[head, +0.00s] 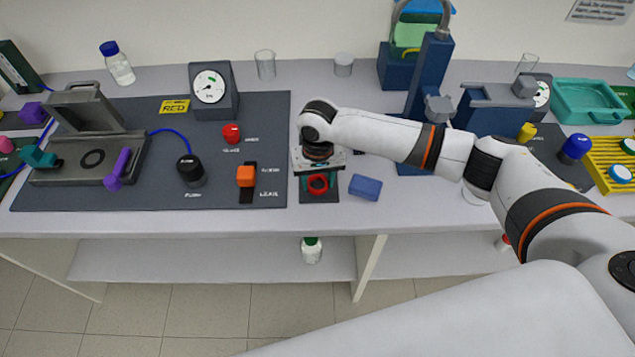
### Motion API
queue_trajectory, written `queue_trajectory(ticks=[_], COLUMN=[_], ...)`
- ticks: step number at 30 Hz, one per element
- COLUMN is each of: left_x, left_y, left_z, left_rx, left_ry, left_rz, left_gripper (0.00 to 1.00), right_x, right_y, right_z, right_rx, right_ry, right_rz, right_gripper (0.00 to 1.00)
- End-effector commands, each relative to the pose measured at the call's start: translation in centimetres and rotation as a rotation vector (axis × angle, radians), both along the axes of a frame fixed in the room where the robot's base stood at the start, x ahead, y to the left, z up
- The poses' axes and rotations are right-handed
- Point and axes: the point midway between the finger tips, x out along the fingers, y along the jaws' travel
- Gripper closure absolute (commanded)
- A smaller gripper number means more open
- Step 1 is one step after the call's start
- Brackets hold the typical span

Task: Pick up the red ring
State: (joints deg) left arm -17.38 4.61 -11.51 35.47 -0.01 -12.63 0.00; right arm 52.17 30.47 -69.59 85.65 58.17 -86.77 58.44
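The red ring (318,185) lies on a small dark pad (319,199) near the front edge of the bench, right of the large dark mat. My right gripper (318,176) points down directly over the ring, very close to it. Its body hides the far side of the ring. Teal bits show at both sides of the ring, but I cannot tell whether they are fingertips or a holder. Whether the fingers touch the ring is not clear. My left gripper is not in view.
A blue block (365,187) lies just right of the pad. An orange-handled valve (246,176) and a red knob (232,133) stand to the left. A tall blue stand (428,80) rises behind my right forearm. The bench's front edge is close.

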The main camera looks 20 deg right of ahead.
Motion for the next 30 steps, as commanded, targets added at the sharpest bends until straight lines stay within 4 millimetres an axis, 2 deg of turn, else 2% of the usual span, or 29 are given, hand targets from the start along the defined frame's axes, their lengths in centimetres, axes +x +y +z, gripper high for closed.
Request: queue_trajectory(ticks=[1,3,10,13,17,24,30], left_x=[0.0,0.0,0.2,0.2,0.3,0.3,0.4], left_y=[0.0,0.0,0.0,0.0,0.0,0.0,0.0], left_z=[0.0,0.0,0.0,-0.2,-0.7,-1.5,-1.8], left_rx=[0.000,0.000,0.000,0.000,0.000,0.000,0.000], left_ry=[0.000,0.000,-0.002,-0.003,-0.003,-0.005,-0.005], left_rz=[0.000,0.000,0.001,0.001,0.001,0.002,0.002], left_gripper=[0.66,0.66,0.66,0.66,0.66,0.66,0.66], right_x=[0.0,0.0,0.0,0.1,0.1,0.1,0.0], right_y=[0.0,0.0,0.0,0.0,0.0,0.1,0.0], right_z=[0.0,0.0,0.1,0.7,2.7,7.6,9.8], right_rx=[0.000,0.000,0.000,0.003,0.001,0.003,0.001], right_ry=[0.000,0.000,-0.001,-0.002,-0.004,-0.003,-0.001], right_rz=[0.000,0.000,0.000,0.000,0.001,0.002,0.001], right_gripper=[0.62,0.74,0.74,0.74,0.74,0.74,0.74])
